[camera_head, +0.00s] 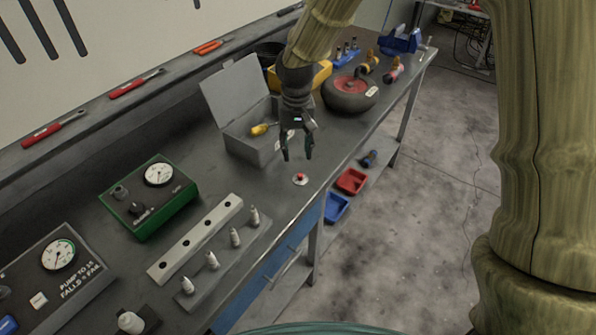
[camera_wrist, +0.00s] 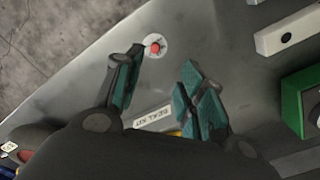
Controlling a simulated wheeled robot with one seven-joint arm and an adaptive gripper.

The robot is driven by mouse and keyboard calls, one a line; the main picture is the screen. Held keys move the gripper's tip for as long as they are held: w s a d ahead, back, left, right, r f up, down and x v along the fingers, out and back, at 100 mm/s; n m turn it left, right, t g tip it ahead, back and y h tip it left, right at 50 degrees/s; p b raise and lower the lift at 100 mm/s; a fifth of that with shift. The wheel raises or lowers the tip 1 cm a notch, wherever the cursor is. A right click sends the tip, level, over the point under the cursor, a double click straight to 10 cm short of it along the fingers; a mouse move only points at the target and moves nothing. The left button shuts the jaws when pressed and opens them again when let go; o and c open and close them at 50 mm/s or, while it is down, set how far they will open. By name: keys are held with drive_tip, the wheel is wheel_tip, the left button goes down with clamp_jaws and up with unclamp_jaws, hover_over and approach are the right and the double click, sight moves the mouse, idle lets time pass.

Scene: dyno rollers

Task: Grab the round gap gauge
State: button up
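A small white disc with a red centre, which looks like the round gap gauge (camera_head: 300,179), lies flat on the grey workbench (camera_head: 262,197) near its front edge. It also shows in the wrist view (camera_wrist: 155,47), just beyond the fingertips and closer to the left finger. My gripper (camera_head: 297,154) points down above the bench, a little behind and above the disc. Its teal-padded fingers are apart with nothing between them, as the wrist view (camera_wrist: 162,63) also shows. The gripper does not touch the disc.
An open grey metal box (camera_head: 253,142) stands just behind my gripper. A green gauge box (camera_head: 150,197) and a pale bar with holes (camera_head: 195,238) are to the left. A red-and-black wheel (camera_head: 350,92) is at right. Bench around the disc is clear.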

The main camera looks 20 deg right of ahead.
hover_over(300, 175)
drive_tip(key=f, duration=0.2)
drive_tip(key=f+p, duration=0.1)
drive_tip(key=f, duration=0.1)
drive_tip(key=shift+w+d+f, duration=0.1)
drive_tip(key=shift+w+f, duration=0.1)
drive_tip(key=shift+s, duration=0.3)
drive_tip(key=shift+f, duration=0.2)
drive_tip(key=f+p, duration=0.1)
drive_tip(key=f, duration=0.1)
drive_tip(key=shift+w+f+p, duration=0.2)
drive_tip(key=shift+f+p, duration=0.1)
drive_tip(key=shift+p, duration=0.1)
drive_tip(key=shift+f, duration=1.1)
drive_tip(key=shift+s, duration=0.1)
drive_tip(key=shift+c, duration=0.5)
clamp_jaws()
